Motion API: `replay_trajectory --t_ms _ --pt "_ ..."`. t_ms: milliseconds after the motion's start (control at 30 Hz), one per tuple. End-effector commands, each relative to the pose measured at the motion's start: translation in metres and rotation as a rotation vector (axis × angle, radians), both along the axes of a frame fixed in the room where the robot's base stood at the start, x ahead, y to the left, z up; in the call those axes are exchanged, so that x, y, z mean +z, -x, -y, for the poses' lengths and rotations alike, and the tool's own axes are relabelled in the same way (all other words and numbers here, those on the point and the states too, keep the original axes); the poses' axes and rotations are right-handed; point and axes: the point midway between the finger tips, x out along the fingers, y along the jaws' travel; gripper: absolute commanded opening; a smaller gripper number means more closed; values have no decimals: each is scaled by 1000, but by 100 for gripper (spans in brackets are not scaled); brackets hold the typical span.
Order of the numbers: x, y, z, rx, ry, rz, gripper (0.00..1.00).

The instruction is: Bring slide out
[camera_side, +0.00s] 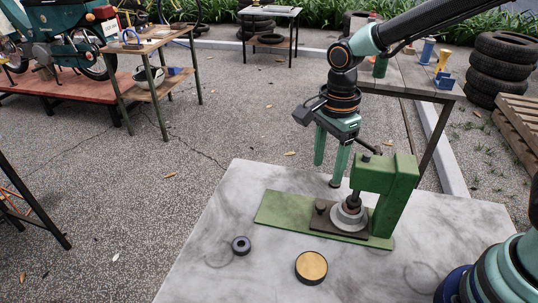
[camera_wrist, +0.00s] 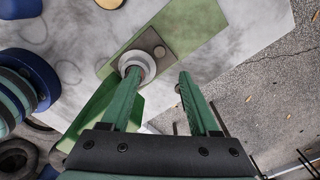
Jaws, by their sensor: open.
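A green press (camera_side: 385,185) stands on a long green base plate (camera_side: 280,210) on the marble table. A dark slide plate (camera_side: 322,226) with a round knob (camera_side: 319,207) lies on the base. A pale grey ring-shaped part (camera_side: 348,217) sits on the slide under the press ram. The slide (camera_wrist: 150,40), its knob (camera_wrist: 159,51) and the grey part (camera_wrist: 138,66) also show in the wrist view. My gripper (camera_side: 327,172) is open and empty, fingers pointing down, above and behind the base plate. In the wrist view, my gripper (camera_wrist: 158,78) has the grey part near its left fingertip; contact cannot be told.
A small dark ring (camera_side: 240,245) and a gold-topped disc (camera_side: 311,267) lie on the front of the marble table (camera_side: 210,275). The press column is a tall obstacle to the right of my gripper. The table's left part is clear.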

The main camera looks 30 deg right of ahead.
Motion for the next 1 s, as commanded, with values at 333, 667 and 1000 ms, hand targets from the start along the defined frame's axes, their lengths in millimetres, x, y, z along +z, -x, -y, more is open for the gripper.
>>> replay_trajectory --t_ms 333,667,1000 --pt "-65 2 1 0 2 -8 62" --pt "-105 1 0 0 1 -3 62" --pt "-109 0 0 0 0 0 62"
